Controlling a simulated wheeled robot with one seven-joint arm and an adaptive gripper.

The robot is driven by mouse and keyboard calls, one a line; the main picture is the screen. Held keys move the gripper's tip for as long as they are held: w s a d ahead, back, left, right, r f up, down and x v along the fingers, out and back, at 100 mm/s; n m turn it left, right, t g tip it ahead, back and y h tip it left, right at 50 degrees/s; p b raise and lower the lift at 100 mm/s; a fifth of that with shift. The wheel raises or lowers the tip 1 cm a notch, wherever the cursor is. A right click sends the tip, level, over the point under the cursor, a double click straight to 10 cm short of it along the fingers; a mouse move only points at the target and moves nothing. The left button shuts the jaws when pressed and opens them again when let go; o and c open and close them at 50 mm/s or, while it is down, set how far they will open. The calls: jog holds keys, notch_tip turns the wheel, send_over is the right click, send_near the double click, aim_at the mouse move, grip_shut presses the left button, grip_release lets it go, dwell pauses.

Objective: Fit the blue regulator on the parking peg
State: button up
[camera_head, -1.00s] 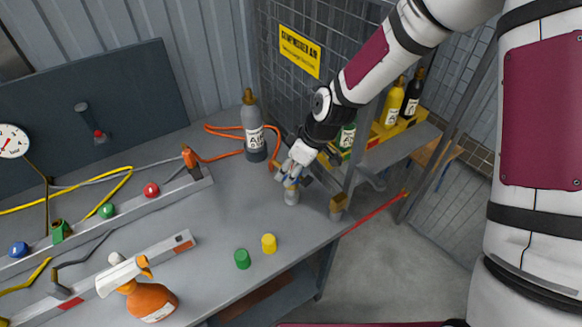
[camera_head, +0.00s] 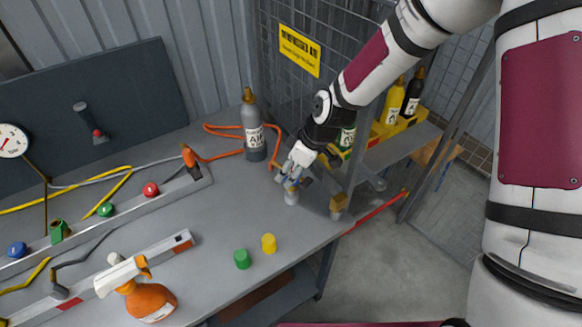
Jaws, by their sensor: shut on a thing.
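My gripper (camera_head: 293,184) is at the right part of the grey bench, shut on a small part with brass and blue tones, the blue regulator (camera_head: 305,182). The fingers hide most of it. A short pale grey upright post, which looks like the parking peg (camera_head: 292,198), stands on the bench directly below the fingers. The regulator is at the peg's top. I cannot tell from this view whether it is seated around the peg or just above it.
A grey air bottle (camera_head: 253,130) with an orange hose stands behind left. A brass fitting (camera_head: 338,206) sits near the bench edge at right. Green (camera_head: 242,259) and yellow (camera_head: 268,243) caps stand in front. A spray bottle (camera_head: 150,300) is at front left.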

jog(key=shift+f+b, duration=0.65)
jog(key=shift+f, duration=0.95)
dwell(1.0)
jog(key=o, duration=1.3)
jog(key=shift+c, duration=0.2)
jog(key=v, duration=1.2)
jog(key=shift+s+d+r, duration=0.1)
jog(key=shift+d+r, duration=0.05)
jog(key=s+d+r+m+t+h, duration=0.1)
jog(key=s+d+r+m+h, duration=0.1)
jog(key=s+d+r+m, duration=0.4)
jog(key=s+d+r+m+t+h, duration=0.2)
jog(key=s+d+r+m, duration=0.5)
jog(key=s+r, duration=0.7)
jog(key=s+d, duration=0.1)
jog(key=d, duration=0.1)
jog(key=shift+s+d, duration=0.3)
jog(key=shift+s, duration=0.05)
